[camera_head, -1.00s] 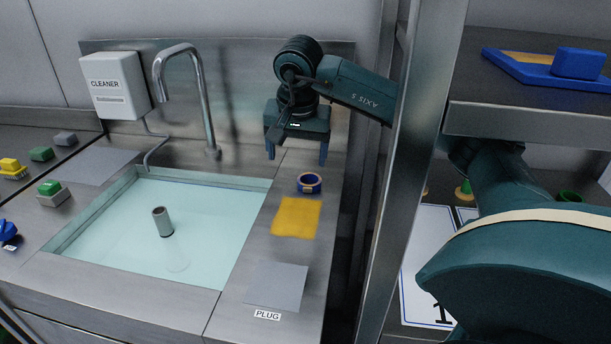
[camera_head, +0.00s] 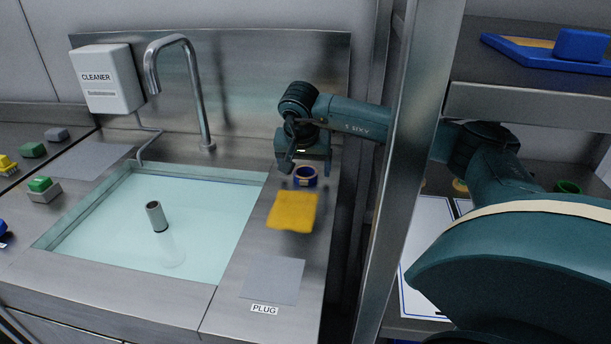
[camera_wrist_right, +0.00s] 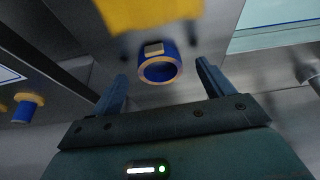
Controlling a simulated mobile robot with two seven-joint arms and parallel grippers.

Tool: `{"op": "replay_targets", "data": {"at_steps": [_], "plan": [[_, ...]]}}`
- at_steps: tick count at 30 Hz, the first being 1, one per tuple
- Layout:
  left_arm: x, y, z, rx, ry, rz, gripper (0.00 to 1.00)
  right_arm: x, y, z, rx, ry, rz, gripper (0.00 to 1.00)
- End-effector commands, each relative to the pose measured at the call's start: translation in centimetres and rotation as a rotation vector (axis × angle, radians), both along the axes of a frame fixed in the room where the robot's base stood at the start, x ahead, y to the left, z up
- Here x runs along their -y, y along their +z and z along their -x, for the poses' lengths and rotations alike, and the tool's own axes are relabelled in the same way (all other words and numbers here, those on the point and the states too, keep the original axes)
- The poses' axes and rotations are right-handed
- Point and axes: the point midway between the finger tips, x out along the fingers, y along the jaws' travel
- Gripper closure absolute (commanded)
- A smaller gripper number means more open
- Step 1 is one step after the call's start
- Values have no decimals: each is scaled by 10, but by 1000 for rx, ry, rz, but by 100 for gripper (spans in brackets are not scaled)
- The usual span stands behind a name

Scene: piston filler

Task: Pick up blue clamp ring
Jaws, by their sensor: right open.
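The blue clamp ring (camera_head: 305,176) stands on the steel counter right of the sink, just behind a yellow cloth. It has a tan rim and a small tan patch on its side. In the right wrist view the ring (camera_wrist_right: 160,68) lies ahead of the fingertips, between their lines. My right gripper (camera_head: 306,172) is lowered close to the ring with its fingers apart; it also shows open and empty in the right wrist view (camera_wrist_right: 160,78). Whether a finger touches the ring cannot be told. My left gripper is in no view.
The yellow cloth (camera_head: 293,211) lies in front of the ring. A grey pad (camera_head: 272,281) lies near the PLUG label. The filled sink (camera_head: 150,225) holds a grey cylinder (camera_head: 156,216). A shelf post (camera_head: 408,150) stands close to my right arm. A faucet (camera_head: 200,100) rises behind the sink.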

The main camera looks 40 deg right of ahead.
Motion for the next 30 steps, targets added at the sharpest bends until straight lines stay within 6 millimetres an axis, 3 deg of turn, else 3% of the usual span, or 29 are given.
{"op": "replay_targets", "data": {"at_steps": [3,11,27,30], "plan": [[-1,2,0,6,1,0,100,3,-9,-2,1,0,-1,20],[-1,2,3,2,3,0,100,3,-10,-3,1,0,0,22],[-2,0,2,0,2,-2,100,3,-9,-2,2,-1,0,66],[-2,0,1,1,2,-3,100,3,-9,-3,2,-1,0,70]]}}
